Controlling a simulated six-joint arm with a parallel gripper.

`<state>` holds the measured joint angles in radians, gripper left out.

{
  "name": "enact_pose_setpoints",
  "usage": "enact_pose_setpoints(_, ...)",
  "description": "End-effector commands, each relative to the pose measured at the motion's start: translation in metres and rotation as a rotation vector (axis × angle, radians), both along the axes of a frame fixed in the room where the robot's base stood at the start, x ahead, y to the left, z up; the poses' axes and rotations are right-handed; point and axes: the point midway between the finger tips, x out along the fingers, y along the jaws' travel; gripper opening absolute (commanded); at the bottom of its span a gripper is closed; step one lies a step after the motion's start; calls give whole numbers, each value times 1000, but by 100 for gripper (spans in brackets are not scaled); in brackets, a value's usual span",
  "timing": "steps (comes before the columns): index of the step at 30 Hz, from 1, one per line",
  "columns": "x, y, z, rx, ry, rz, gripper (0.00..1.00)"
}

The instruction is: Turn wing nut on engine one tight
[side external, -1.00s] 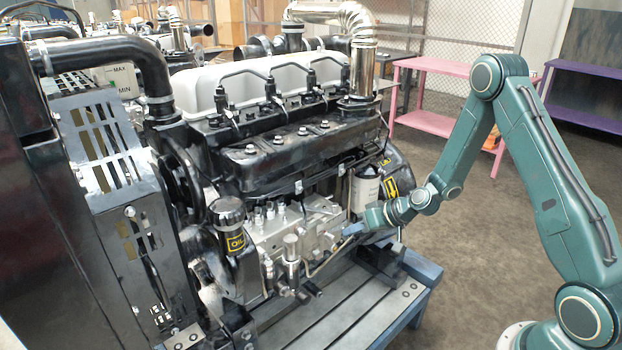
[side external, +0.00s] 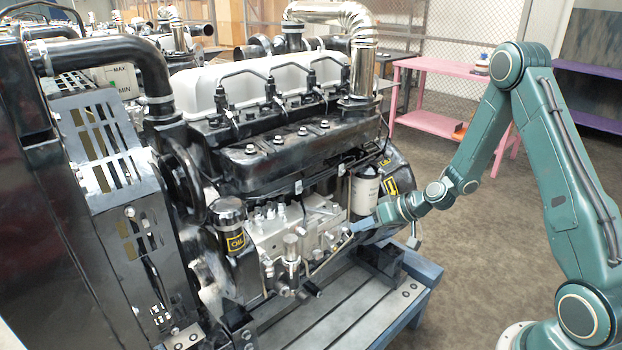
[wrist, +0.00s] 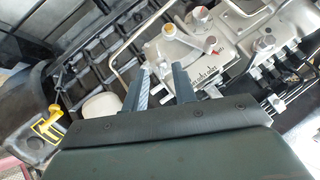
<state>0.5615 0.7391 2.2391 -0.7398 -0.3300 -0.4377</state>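The engine (side external: 285,160) stands on a grey stand, with a silver pump housing (side external: 285,235) low on its side facing my arm. My gripper (side external: 352,228) is beside the right end of this housing, below the white filter (side external: 365,190). In the wrist view my gripper (wrist: 160,72) has its two fingers apart with a clear gap and nothing held between them. Beyond the fingertips lies the silver housing (wrist: 185,58), with a round bolt head (wrist: 168,29) on it. I cannot make out the wing nut for certain in either view.
Metal pipes (wrist: 122,50) and fittings crowd the area around the fingers. The engine stand (side external: 360,310) extends below my gripper. A pink table (side external: 430,120) stands behind. The floor right of the engine is open.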

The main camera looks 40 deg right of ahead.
Motion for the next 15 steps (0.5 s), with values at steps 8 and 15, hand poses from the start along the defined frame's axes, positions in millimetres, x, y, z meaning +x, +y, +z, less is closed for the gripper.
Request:
enact_pose_setpoints(8,-31,-15,29,-1,-2,-4,27)
enact_pose_setpoints(15,-55,-25,50,-1,-2,-4,27)
